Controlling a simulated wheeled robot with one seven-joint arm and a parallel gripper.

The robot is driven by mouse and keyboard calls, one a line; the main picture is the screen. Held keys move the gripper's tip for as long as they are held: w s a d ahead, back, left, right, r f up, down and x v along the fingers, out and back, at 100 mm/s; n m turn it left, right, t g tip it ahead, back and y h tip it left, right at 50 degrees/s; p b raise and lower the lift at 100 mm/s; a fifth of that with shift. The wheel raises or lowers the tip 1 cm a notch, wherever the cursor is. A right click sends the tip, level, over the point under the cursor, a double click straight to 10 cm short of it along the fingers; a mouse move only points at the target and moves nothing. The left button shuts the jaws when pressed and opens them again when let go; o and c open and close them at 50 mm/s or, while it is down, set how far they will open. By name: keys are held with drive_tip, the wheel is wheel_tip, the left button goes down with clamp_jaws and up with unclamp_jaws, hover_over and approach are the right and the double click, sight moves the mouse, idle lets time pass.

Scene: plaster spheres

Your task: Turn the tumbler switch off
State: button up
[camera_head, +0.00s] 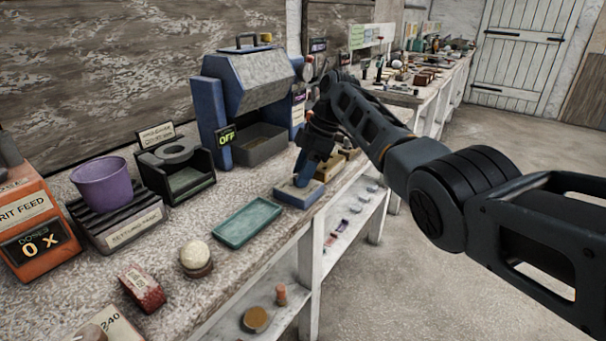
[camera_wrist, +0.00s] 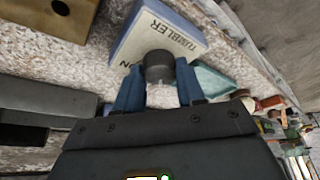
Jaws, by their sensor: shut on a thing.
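The tumbler switch is a small blue box (camera_head: 299,193) with a pale top at the bench's front edge. In the wrist view the box (camera_wrist: 185,18) shows the word TUMBLER and part of another label, mostly hidden. A dark round knob (camera_wrist: 159,66) stands on it. My gripper (camera_head: 304,178) comes down on the box from above, and in the wrist view its blue fingers (camera_wrist: 158,76) are shut on the knob, one on each side. The blue and grey tumbler machine (camera_head: 250,83) stands behind, and its small display (camera_head: 227,137) reads OFF in green.
A teal tray (camera_head: 248,223) lies left of the switch, and a yellowish block (camera_head: 329,168) stands just beyond it. A black stand (camera_head: 176,168), a purple bucket (camera_head: 103,183), an orange grit feed box (camera_head: 38,232) and a pale sphere (camera_head: 195,254) are further left.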

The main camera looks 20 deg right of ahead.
drive_tip(key=o, duration=1)
drive_tip(key=shift+o, duration=0.2)
drive_tip(key=shift+r, duration=0.1)
drive_tip(key=v, duration=0.7)
drive_tip(key=shift+r, duration=0.2)
drive_tip(key=shift+s+d, duration=0.1)
drive_tip(key=shift+d, duration=0.1)
